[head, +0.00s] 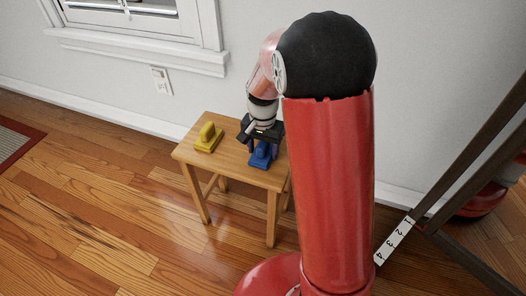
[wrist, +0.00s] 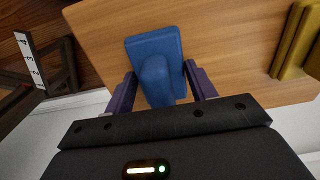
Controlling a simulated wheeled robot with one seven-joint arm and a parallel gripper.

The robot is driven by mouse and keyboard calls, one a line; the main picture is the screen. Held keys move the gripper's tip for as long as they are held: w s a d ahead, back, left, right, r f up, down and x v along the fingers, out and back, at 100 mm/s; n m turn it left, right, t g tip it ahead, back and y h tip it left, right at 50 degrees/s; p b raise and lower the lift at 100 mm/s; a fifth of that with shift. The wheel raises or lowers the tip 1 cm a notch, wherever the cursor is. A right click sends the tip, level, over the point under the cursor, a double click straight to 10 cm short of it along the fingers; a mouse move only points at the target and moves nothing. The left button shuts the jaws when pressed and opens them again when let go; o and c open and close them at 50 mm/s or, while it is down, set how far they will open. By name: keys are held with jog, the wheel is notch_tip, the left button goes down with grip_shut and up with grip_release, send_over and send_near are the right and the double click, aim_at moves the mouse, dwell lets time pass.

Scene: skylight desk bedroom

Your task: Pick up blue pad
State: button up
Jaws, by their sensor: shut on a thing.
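The blue pad (head: 262,155) is on the right part of a small wooden table (head: 230,170) in the head view. It has a flat base and a raised rounded grip, seen from above in the wrist view (wrist: 155,60). My gripper (wrist: 158,90) is shut on the blue pad, with one dark finger at each side of its raised grip. In the head view my gripper (head: 262,138) is over the table, right at the pad. I cannot tell whether the pad's base touches the tabletop.
A yellow pad (head: 207,138) of similar shape stands on the left part of the table, apart from my gripper. The white wall (head: 130,85) is behind the table. A dark frame with a numbered white strip (head: 395,241) stands at the right. Wood floor is open at the left.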

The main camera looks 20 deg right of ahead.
jog(key=shift+r, duration=0.1)
notch_tip(320, 180, up, 20)
jog(key=p, duration=0.2)
dwell(0.3)
jog(key=o, duration=0.5)
jog(key=shift+c, duration=0.2)
jog(key=c, duration=0.3)
jog(key=shift+c, duration=0.2)
